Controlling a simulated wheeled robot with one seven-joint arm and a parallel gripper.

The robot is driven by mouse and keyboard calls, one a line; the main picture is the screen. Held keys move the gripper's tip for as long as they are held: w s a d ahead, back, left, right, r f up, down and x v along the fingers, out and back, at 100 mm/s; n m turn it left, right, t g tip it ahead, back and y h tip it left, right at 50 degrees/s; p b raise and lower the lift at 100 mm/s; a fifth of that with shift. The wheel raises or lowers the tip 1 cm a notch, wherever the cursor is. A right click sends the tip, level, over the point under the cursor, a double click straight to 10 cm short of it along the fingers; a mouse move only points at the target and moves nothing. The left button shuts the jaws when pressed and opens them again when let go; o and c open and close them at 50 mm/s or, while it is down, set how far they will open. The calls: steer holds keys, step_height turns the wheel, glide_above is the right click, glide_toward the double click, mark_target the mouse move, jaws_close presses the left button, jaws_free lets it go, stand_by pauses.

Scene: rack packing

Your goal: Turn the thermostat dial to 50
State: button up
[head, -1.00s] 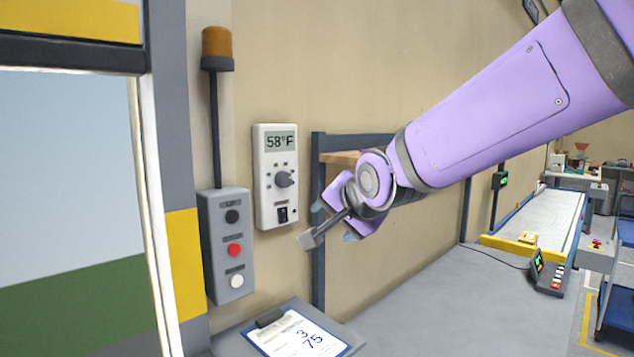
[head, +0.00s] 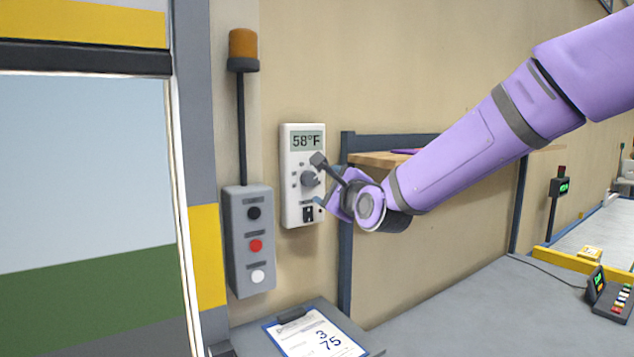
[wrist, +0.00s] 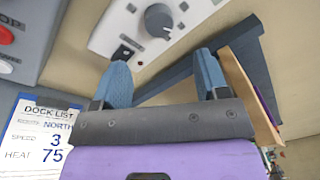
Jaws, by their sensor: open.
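The thermostat (head: 292,204) is a white upright box on the beige wall, and its screen (head: 307,141) reads 58°F. Its round grey dial (head: 309,179) sits below the screen, with small marks around it and a dark switch (head: 308,214) underneath. In the wrist view the dial (wrist: 158,20) is at the top, beyond the fingertips. My gripper (wrist: 162,66) is open, with two blue fingers apart and nothing between them. In the head view my gripper is just right of the thermostat's lower part, and partly hides its right edge.
A grey box with black, red and white buttons (head: 250,240) and an orange beacon (head: 243,48) stand left of the thermostat. A clipboard (head: 316,335) reading "Heat 75" and "Speed 3" in the wrist view lies below. A blue-framed wooden shelf (head: 372,160) is at the right.

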mark_target(311, 180)
steer(key=x, duration=0.8)
steer(key=shift+w+a, duration=0.2)
steer(key=c, duration=0.9)
